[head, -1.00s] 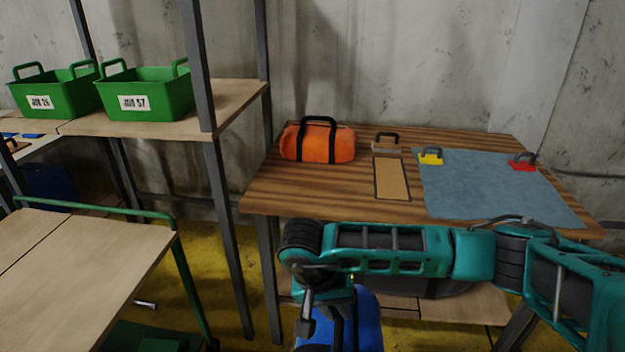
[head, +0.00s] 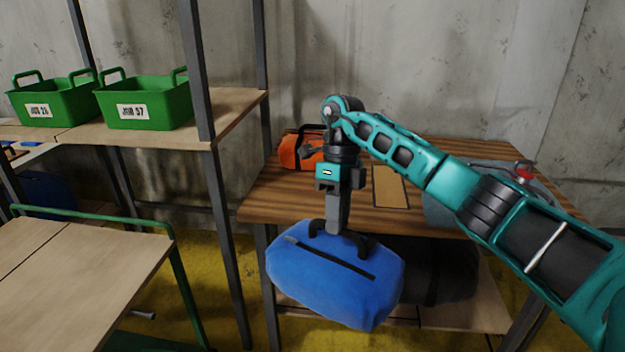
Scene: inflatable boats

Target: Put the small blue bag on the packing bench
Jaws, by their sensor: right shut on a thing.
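A blue bag (head: 330,283) with a dark zip and a black handle hangs in the head view, in front of the bench's near edge. My right gripper (head: 338,228) points down and is shut on the bag's handle. The packing bench (head: 265,203) has a striped wooden top behind and above the bag. My arm hides part of the bench top. My left gripper is not in view.
An orange bag (head: 297,152) sits on the bench's left, partly behind my gripper. A tan panel (head: 391,186) and a blue-grey mat (head: 440,212) lie on the top. A dark bag (head: 440,268) rests on the lower shelf. Green crates (head: 150,105) stand on the left shelf.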

